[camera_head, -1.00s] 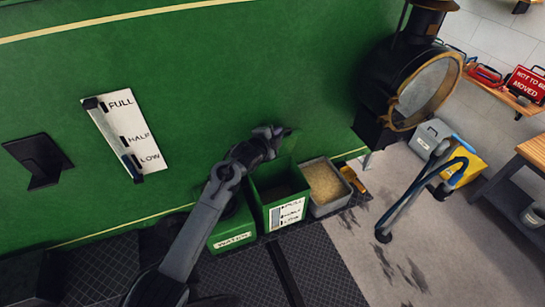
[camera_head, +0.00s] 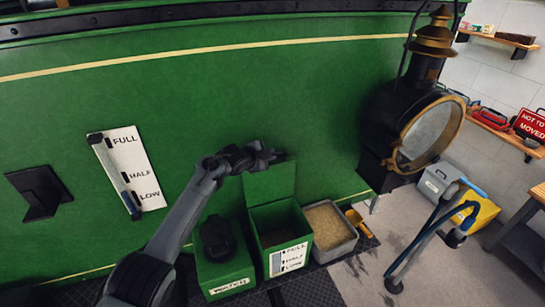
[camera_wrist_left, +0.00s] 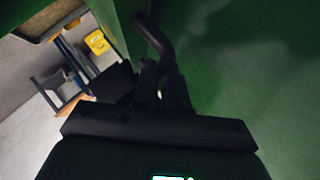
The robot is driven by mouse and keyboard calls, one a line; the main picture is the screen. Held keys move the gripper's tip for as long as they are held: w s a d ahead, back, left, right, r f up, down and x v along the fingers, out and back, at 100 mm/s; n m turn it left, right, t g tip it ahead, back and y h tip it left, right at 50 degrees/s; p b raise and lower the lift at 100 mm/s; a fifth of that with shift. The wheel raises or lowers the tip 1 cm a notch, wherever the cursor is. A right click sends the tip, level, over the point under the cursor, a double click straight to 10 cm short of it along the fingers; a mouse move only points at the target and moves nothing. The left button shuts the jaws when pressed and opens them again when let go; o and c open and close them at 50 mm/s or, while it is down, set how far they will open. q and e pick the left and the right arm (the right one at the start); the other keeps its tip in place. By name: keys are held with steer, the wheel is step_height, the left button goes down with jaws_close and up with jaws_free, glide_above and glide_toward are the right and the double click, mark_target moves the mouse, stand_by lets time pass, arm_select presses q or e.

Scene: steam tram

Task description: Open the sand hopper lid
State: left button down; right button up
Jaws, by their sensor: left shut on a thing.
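The sand hopper (camera_head: 268,222) is a green open-topped box with a FULL/HALF/LOW label, low against the green tram side in the head view. Its green lid (camera_head: 270,181) stands raised at the back of the box, and the dark inside shows. My left gripper (camera_head: 268,155) is at the lid's top edge, shut on the lid's handle. In the left wrist view, the dark curved handle (camera_wrist_left: 152,36) runs to the gripper's fingers (camera_wrist_left: 162,85); the exact grip is too dark to see well. My right gripper is not in view.
A black lamp (camera_head: 412,130) sticks out at the right. A grey and blue bent-tube object (camera_head: 425,238) stands on the floor.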

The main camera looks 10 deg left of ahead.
arm_select(q)
steer(key=c, duration=1.2)
jaws_free()
steer(key=shift+o, duration=0.2)
steer(key=shift+s, duration=0.1)
steer(key=v, duration=1)
steer(key=shift+s+b, duration=0.25)
steer(key=shift+b, duration=0.2)
steer(key=shift+a+r, duration=0.1)
steer(key=shift+r, duration=0.05)
